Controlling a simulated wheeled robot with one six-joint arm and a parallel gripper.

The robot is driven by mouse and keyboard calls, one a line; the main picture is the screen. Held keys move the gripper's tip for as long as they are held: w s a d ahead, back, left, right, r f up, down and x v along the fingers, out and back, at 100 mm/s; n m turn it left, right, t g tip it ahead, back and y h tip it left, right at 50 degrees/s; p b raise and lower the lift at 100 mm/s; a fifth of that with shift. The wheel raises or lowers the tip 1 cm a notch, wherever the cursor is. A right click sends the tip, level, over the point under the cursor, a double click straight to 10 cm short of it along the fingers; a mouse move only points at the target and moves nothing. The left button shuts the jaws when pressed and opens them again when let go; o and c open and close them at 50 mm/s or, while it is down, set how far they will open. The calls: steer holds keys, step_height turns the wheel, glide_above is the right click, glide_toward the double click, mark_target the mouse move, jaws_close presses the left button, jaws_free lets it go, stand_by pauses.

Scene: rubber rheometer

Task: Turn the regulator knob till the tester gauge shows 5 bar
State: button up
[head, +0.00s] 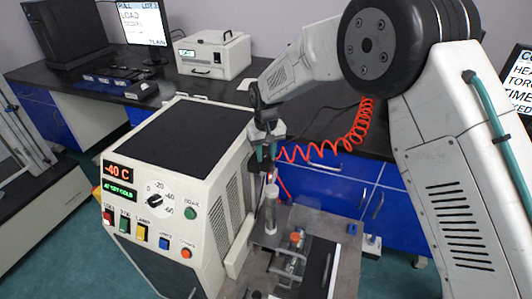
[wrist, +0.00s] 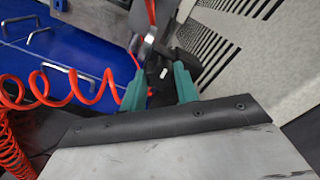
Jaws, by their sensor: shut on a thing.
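My gripper (head: 267,154) points down beside the right side of the cream tester cabinet, above a small steel table. In the wrist view its two green fingers (wrist: 158,84) close around a dark part, which appears to be the regulator knob (wrist: 157,92). The fingers and wrist hide most of the knob. A small white mark and a rounded grey part (wrist: 146,46) show just beyond the fingertips. The tester gauge face cannot be made out in either view, so its reading cannot be told.
A red coiled hose (head: 327,151) runs close to my gripper on the right. A clear cylinder (head: 271,210) and an orange-topped fitting (head: 295,238) stand below on the steel table. The cabinet's vented side (head: 229,170) is close on the left. Blue drawers (head: 325,190) stand behind.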

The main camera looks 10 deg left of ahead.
mark_target(266, 155)
stand_by(0.3)
steer(key=o, duration=1)
steer(key=shift+c, duration=0.2)
steer(key=shift+r, duration=0.1)
step_height(266, 155, up, 8)
steer(key=shift+f, duration=0.2)
stand_by(0.3)
